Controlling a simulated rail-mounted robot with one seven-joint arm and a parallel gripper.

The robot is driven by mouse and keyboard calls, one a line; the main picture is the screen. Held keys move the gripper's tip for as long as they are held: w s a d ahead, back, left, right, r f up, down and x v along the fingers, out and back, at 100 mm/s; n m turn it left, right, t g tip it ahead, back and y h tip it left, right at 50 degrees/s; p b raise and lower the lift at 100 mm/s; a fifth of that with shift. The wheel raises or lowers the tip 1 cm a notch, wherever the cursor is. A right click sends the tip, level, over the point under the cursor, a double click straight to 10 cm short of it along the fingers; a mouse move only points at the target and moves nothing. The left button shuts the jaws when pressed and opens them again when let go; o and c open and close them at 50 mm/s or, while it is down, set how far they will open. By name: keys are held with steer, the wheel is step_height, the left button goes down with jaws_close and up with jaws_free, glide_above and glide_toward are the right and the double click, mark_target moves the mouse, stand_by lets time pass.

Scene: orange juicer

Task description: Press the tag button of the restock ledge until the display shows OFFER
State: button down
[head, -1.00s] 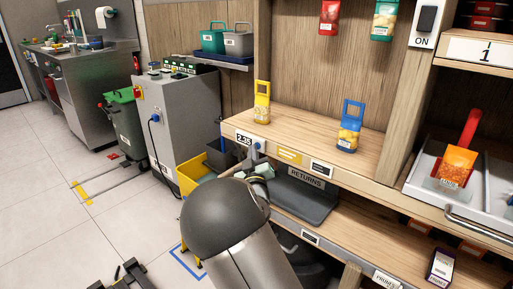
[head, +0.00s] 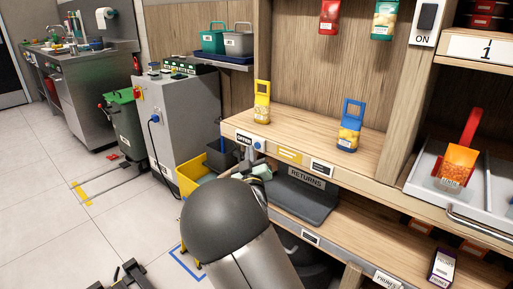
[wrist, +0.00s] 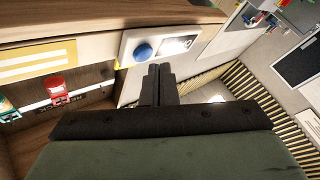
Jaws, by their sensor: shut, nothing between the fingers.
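The restock ledge (head: 300,129) is a wooden shelf with a white tag display (head: 244,138) at the left end of its front edge. The display reads OFFER in the head view. The round blue tag button (head: 259,145) sits just right of it; the button also shows in the wrist view (wrist: 143,51), beside the display, which is washed out by glare there. My gripper (wrist: 159,68) is shut and empty. Its fingertips are just below the button in the wrist view, seemingly apart from it. In the head view my arm hides most of the gripper.
A yellow packet (head: 262,102) and a blue packet (head: 350,126) stand on the ledge. A grey returns tray (head: 303,197) lies below it. A yellow bin (head: 192,171) and a grey cabinet (head: 185,115) are at the left.

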steer(key=shift+s+a, duration=0.15)
steer(key=shift+s+a, duration=1.55)
steer(key=shift+s, duration=0.25)
steer(key=s+a, duration=0.4)
steer(key=shift+s+b, duration=0.3)
steer(key=shift+b, duration=0.1)
steer(key=shift+d+r, duration=0.1)
steer(key=shift+d, duration=0.05)
